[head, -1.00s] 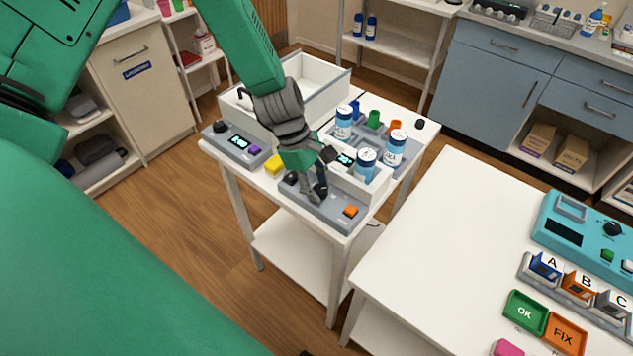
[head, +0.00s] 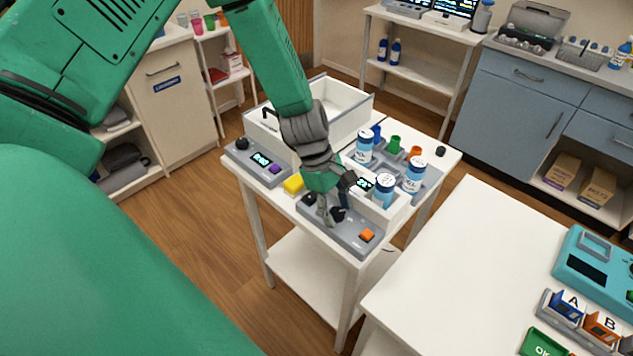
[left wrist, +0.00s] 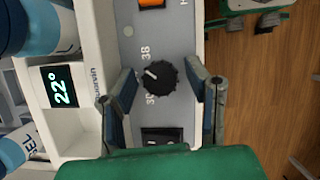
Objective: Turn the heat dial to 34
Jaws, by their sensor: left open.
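The heat dial is a black knob (left wrist: 160,77) on a grey panel (head: 345,238) at the front of the small white table. In the left wrist view, its white pointer line faces upper left, between printed marks that look like 38 and 30. My left gripper (head: 328,214) is over the panel, pointing down. In the left wrist view its two fingers (left wrist: 162,92) are open, one on each side of the dial, with visible gaps. A dark display (left wrist: 60,87) reads 22°.
An orange button (head: 367,235) and a black rocker switch (left wrist: 162,137) flank the dial. White-and-blue bottles (head: 383,190) stand close behind the gripper. A second panel (head: 255,166) and a yellow block (head: 293,185) are to the left. The larger white table (head: 440,270) has bare space.

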